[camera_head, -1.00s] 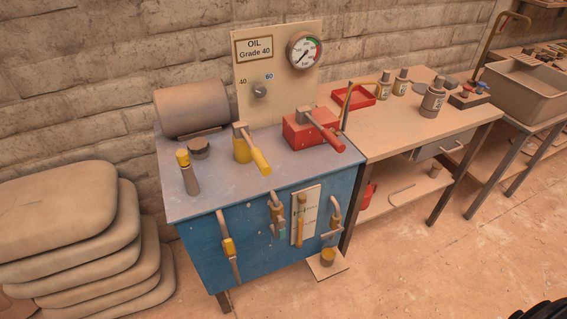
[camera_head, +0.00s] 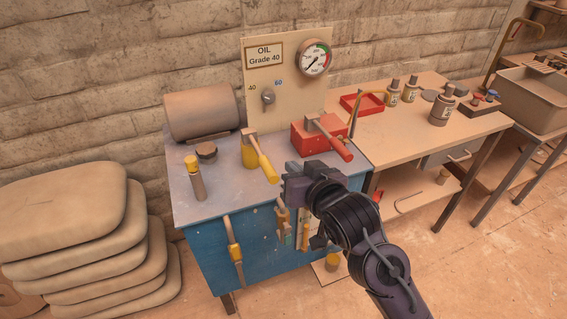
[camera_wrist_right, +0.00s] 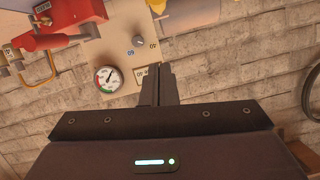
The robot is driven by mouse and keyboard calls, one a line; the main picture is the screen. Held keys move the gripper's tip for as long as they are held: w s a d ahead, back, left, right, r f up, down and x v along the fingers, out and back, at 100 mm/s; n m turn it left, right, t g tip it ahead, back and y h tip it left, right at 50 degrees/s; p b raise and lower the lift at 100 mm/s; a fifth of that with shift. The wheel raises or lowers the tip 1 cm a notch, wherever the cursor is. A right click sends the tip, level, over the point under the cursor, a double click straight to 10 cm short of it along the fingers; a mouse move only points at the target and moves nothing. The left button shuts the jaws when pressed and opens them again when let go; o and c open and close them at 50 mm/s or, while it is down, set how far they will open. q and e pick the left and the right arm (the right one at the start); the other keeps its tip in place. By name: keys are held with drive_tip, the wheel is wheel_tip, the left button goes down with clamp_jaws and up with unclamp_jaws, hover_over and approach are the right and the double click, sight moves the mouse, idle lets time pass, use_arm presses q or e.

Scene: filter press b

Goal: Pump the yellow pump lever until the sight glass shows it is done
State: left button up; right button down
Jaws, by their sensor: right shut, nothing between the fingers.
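The yellow pump lever (camera_head: 263,161) slopes down to the right from its yellow base (camera_head: 249,156) on top of the blue cabinet. A red lever (camera_head: 331,141) on a red box stands to its right. My right gripper (camera_head: 287,183) is shut and empty, just right of and below the yellow lever's end, apart from it in the picture. In the right wrist view, the shut fingers (camera_wrist_right: 157,84) show in front of the panel. The sight glass I cannot pick out for sure; the cabinet's front panel is partly hidden behind my right arm. My left gripper is out of view.
The board (camera_head: 287,78) reads OIL Grade 40 and carries a round gauge (camera_head: 315,59) and a knob (camera_head: 268,97). A yellow-capped cylinder (camera_head: 195,178) stands at the cabinet's left. A wooden bench (camera_head: 410,130) with bottles and a red tray is to the right. Stacked sacks (camera_head: 75,220) fill the left.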

drive_tip(key=shift+r, duration=0.2)
drive_tip(key=p, duration=0.3)
hover_over(274, 172)
drive_tip(key=w, duration=0.1)
wheel_tip(274, 172, down, 3)
drive_tip(key=f, duration=0.2)
drive_tip(key=shift+s+d+f+p, duration=0.1)
drive_tip(key=shift+s+f+p, duration=0.2)
drive_tip(key=shift+p, duration=0.05)
drive_tip(key=shift+s+f, duration=0.15)
drive_tip(key=shift+f, duration=0.6)
